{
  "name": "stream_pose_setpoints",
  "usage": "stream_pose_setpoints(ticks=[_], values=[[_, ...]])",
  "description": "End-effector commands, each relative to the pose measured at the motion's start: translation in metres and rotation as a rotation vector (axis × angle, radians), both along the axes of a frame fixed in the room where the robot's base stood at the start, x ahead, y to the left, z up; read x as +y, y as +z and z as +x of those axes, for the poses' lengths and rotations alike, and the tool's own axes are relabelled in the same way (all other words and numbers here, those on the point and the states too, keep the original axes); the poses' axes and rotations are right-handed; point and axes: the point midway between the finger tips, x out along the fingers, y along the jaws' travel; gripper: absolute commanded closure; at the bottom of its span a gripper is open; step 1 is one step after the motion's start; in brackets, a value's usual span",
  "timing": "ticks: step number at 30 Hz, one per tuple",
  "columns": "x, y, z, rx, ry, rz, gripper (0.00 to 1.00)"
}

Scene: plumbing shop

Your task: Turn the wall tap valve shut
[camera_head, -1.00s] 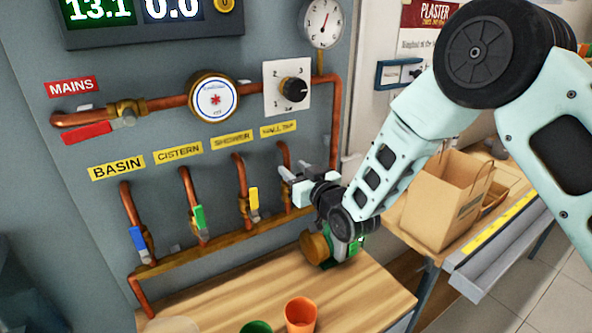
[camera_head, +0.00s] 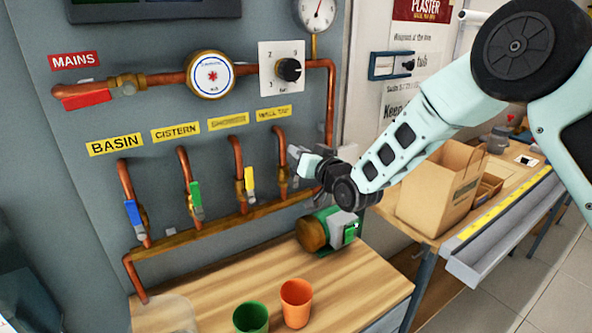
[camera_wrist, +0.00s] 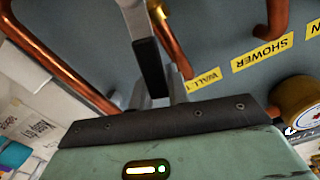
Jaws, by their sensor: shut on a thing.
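The wall tap valve sits on the rightmost of the copper branch pipes, under the yellow "WALL TAP" label (camera_head: 273,114). Its brass body (camera_head: 282,182) shows in the head view just left of my gripper (camera_head: 297,157). In the wrist view, a lever with a black grip (camera_wrist: 151,68) and a bare metal part stands between the fingers of my gripper (camera_wrist: 160,92), which is shut on it. The "WALL TAP" label also shows there, partly hidden (camera_wrist: 204,80). In the head view my fingers cover most of the lever, so its exact angle is unclear.
Blue (camera_head: 136,216), green (camera_head: 196,200) and white-yellow (camera_head: 249,185) levers hang on the other branches. A green pump (camera_head: 338,232) stands on the wooden bench below my gripper. Green (camera_head: 251,317) and orange (camera_head: 296,303) cups stand in front. A cardboard box (camera_head: 438,190) is at right.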

Motion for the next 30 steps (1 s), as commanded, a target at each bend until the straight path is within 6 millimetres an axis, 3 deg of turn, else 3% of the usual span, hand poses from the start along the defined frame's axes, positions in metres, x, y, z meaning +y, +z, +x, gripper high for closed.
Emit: stream_pose_setpoints(ticks=[12, 30], values=[[-0.025, -0.021, 0.019, 0.219, -0.004, 0.332, 1.0], [-0.045, -0.058, 0.033, 0.532, -0.003, 0.794, 1.0]])
